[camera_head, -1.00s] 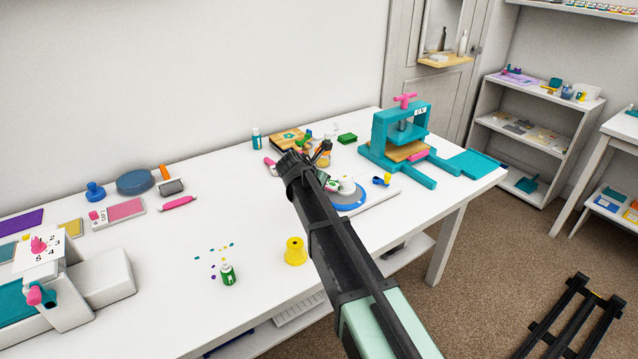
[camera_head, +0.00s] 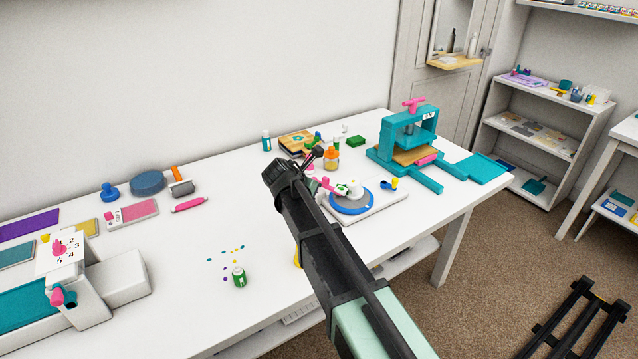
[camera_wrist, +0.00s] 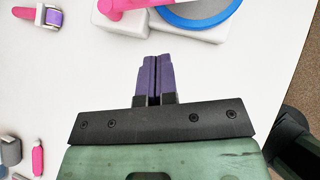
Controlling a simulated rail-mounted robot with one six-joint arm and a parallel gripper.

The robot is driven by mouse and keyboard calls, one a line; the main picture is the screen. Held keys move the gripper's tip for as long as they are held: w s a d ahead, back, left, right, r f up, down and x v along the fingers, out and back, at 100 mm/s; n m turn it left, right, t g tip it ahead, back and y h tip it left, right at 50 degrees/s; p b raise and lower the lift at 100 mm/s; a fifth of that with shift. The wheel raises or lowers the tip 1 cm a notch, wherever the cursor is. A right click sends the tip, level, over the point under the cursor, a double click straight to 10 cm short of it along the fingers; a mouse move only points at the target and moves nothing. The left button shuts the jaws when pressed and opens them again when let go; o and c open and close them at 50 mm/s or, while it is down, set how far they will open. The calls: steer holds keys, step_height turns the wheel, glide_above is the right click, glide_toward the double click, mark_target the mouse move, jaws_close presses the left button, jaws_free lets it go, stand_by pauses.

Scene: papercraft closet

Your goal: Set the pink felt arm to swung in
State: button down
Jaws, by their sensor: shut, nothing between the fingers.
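The pink felt arm (camera_head: 326,184) is mounted at the left of a white base (camera_head: 380,205) that carries a blue-rimmed disc (camera_head: 351,209). In the wrist view the pink arm (camera_wrist: 122,5) is at the top edge and points right towards the blue disc (camera_wrist: 200,22); its far end is cut off. My gripper (camera_head: 314,156) is shut and empty. In the wrist view its purple fingers (camera_wrist: 154,60) are together, below the pink arm in the picture and apart from it. My arm hides part of the device's left side in the head view.
Behind stand an orange-capped jar (camera_head: 331,160) and a wooden block (camera_head: 297,142). A teal press (camera_head: 403,150) stands right of the device. In the wrist view a pink-handled item (camera_wrist: 45,14) lies upper left. The white table around the fingers is clear.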

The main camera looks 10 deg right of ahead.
steer(key=p+v, duration=0.2)
steer(key=v, duration=0.3)
steer(key=shift+r, duration=0.15)
steer(key=s+d+f+m+g+y+p, duration=0.1)
steer(key=s+d+m, duration=0.4)
steer(key=s+m, duration=0.8)
steer(key=s+d+f+m+g+y+p, duration=0.1)
steer(key=s+d+m+g+y, duration=0.4)
steer(key=s+m, duration=0.9)
steer(key=shift+d+g+p, duration=0.3)
steer(key=shift+d+p, duration=0.35)
steer(key=shift+p, duration=0.2)
